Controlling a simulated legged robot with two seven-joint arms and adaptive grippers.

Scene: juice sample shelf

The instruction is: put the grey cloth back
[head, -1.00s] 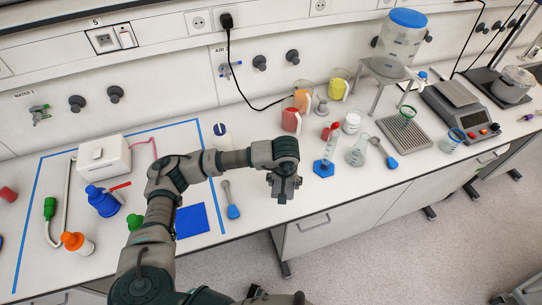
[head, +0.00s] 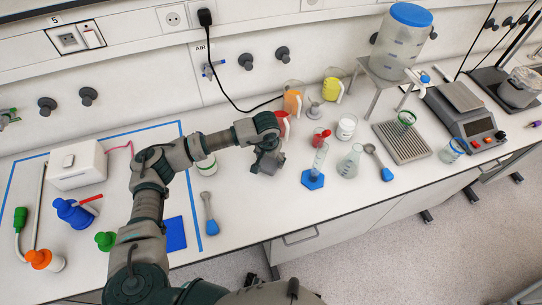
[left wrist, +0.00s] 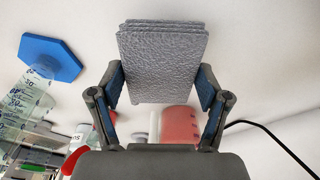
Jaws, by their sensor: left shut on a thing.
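The grey cloth (left wrist: 163,60) is a folded, layered grey pad with a rough texture. It shows large between the two fingers of my left gripper (left wrist: 160,88) in the left wrist view. The fingers are shut on it from both sides. In the head view my left gripper (head: 267,163) is over the white bench, just in front of the red beaker (head: 284,124). There the cloth is hard to tell from the dark gripper. My right gripper is not in view.
A cylinder on a blue hexagonal base (head: 313,181) and a flask (head: 349,164) stand right of the gripper. A blue-ended spatula (head: 210,228) and a flat blue square (head: 176,234) lie to the left. The bench front between spatula and cylinder is clear.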

